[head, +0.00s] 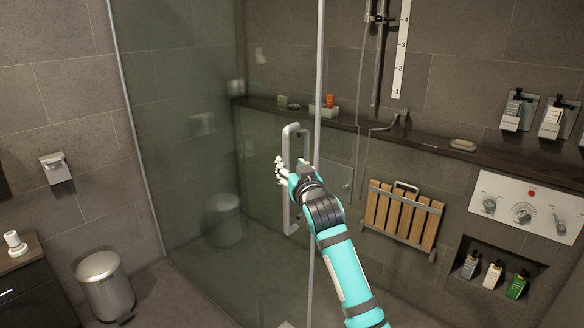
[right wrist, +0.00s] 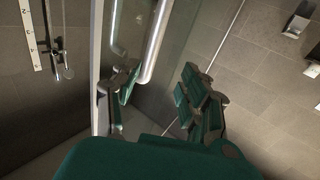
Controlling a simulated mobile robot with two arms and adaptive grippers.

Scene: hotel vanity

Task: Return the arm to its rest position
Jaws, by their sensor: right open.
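My right arm reaches up from the lower right in the head view, with its teal forearm and dark wrist. My right gripper (head: 281,170) is at the vertical bar handle (head: 287,205) of the glass shower door (head: 190,130). In the right wrist view the gripper (right wrist: 160,98) is open, its two green-padded fingers apart. The metal handle (right wrist: 157,40) shows beyond and between the fingers; I cannot tell whether they touch it. Nothing is held. My left gripper is not in view.
The door's upright edge (head: 319,80) stands right beside my right wrist. A folding wooden seat (head: 400,215) and a control panel (head: 525,212) are on the wall to the right. A dark ledge (head: 420,138) carries small items. A metal bin (head: 105,285) stands at left.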

